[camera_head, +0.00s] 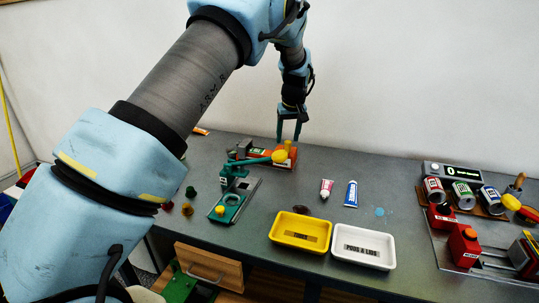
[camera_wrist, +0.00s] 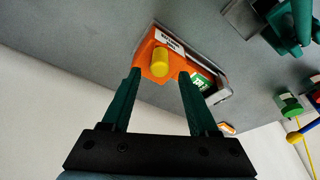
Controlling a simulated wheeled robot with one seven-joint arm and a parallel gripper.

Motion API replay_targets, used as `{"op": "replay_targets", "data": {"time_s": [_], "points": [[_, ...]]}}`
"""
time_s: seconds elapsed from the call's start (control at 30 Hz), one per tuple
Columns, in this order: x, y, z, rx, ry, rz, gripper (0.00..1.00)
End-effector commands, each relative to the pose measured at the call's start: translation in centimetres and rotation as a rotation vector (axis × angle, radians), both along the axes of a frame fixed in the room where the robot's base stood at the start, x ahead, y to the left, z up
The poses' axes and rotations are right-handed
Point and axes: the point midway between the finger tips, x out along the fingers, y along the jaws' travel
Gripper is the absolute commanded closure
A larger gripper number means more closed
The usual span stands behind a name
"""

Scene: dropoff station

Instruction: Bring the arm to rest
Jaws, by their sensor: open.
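My gripper (camera_head: 289,127) hangs from my arm above the back of the table, its two green fingers pointing down and apart. In the wrist view my gripper (camera_wrist: 155,85) is open, with nothing held between the fingers. An orange block device (camera_head: 287,160) with a yellow peg stands on the table just below it. In the wrist view the orange device (camera_wrist: 152,57) lies beyond the fingertips, its yellow peg seen between them. I cannot tell the exact gap.
A green press (camera_head: 229,200) with a yellow-ended lever stands in front. A yellow tray (camera_head: 283,238), a white tray (camera_head: 345,255) and two tubes, one blue-and-white (camera_head: 351,193), lie nearby. The wall is close behind.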

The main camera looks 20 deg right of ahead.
Motion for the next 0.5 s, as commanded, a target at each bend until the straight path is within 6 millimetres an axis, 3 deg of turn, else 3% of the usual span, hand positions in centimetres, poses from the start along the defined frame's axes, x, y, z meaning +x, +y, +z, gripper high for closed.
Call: {"op": "replay_targets", "data": {"time_s": [0.23, 0.5], "points": [[0.0, 0.0, 2.7, 0.0, 0.0, 0.001, 0.4], [0.0, 0.0, 3.0, 0.0, 0.001, 0.0, 0.4]]}}
